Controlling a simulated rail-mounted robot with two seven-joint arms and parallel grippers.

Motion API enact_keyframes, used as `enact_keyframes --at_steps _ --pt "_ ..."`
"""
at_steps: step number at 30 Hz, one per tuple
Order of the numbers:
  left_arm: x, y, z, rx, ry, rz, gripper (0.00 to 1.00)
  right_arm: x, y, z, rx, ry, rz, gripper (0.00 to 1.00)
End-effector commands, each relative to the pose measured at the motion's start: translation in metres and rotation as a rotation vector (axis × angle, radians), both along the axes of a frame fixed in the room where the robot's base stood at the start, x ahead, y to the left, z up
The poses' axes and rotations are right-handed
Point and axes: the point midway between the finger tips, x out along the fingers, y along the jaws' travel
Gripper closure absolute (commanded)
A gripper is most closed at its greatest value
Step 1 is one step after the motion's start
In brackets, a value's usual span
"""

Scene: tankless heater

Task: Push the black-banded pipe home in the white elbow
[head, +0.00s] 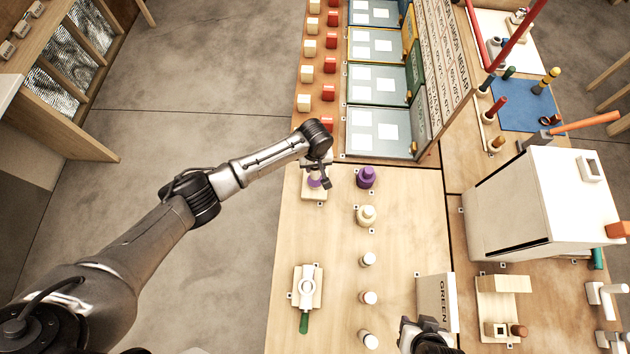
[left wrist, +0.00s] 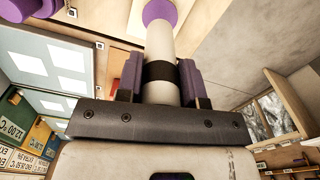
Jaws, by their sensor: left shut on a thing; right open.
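My left gripper (head: 322,182) is shut on the black-banded pipe (left wrist: 160,42), a pale tube with a black band between the purple finger pads in the left wrist view. A purple round part (left wrist: 160,11) is at the pipe's far end, over a wooden block (head: 313,192) at the table's left edge. The arm hides most of the pipe in the head view. Pale bent fittings (head: 608,292) stand at the far right; I cannot tell whether one is the white elbow. My right gripper (head: 425,338) is open at the bottom edge, its tips partly cut off.
A purple bottle (head: 366,178) and several pale bottles (head: 368,259) stand in a column right of the left gripper.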

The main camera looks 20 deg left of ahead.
Motion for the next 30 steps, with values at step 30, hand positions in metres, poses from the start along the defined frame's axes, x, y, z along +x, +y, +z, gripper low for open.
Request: enact_keyframes --at_steps 30 --pt "0.0 0.0 -0.031 0.0 0.0 0.0 0.98 0.0 -0.002 -0.012 -0.008 0.001 0.006 0.57"
